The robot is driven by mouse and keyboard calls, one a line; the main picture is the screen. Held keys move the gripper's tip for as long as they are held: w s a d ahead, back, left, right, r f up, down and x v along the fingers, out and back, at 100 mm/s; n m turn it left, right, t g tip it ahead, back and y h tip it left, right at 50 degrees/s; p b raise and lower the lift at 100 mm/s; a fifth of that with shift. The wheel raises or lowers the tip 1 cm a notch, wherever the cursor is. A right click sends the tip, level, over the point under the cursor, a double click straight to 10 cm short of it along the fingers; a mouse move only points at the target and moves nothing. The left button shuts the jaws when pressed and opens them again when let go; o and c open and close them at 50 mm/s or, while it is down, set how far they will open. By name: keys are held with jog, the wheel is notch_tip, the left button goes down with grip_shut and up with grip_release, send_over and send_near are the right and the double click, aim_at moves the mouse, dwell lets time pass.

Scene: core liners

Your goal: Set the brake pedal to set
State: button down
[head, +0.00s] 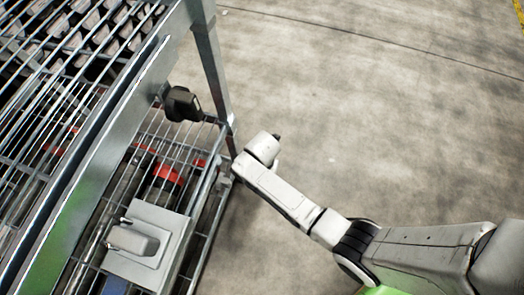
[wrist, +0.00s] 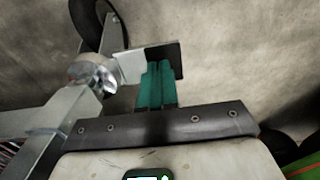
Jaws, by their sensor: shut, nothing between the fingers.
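In the wrist view, my gripper (wrist: 157,72) shows as two teal fingers pressed together with nothing between them. Just beyond the fingertips is what looks like the brake pedal (wrist: 174,55), a flat dark plate on a pale metal bracket that joins a shiny round hub (wrist: 95,76) at the left. The fingertips overlap the plate's lower left part in the picture; I cannot tell whether they touch it. Whether the pedal is set or released is not clear. In the head view, the pedal and my fingers are hidden behind the cart's corner and my arm.
A wire cart (head: 214,60) with loaded shelves fills the left of the head view. A black fitting (head: 183,103) sticks out near its post. A dark caster wheel (wrist: 92,18) shows at the top of the wrist view. The concrete floor (head: 370,110) to the right is clear.

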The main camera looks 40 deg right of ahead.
jog(key=shift+s, duration=0.15)
jog(key=shift+s+d+f+t+y+p, duration=0.25)
jog(key=shift+f+t+y+p, duration=0.15)
jog(key=shift+t+y+p, duration=0.25)
jog(key=shift+s+d+f+t+y+b, duration=0.15)
jog(key=shift+f+t+y+b, duration=0.15)
jog(key=shift+f+t+y, duration=0.7)
jog(key=shift+h, duration=0.25)
jog(key=shift+s+f, duration=0.1)
jog(key=shift+f, duration=0.1)
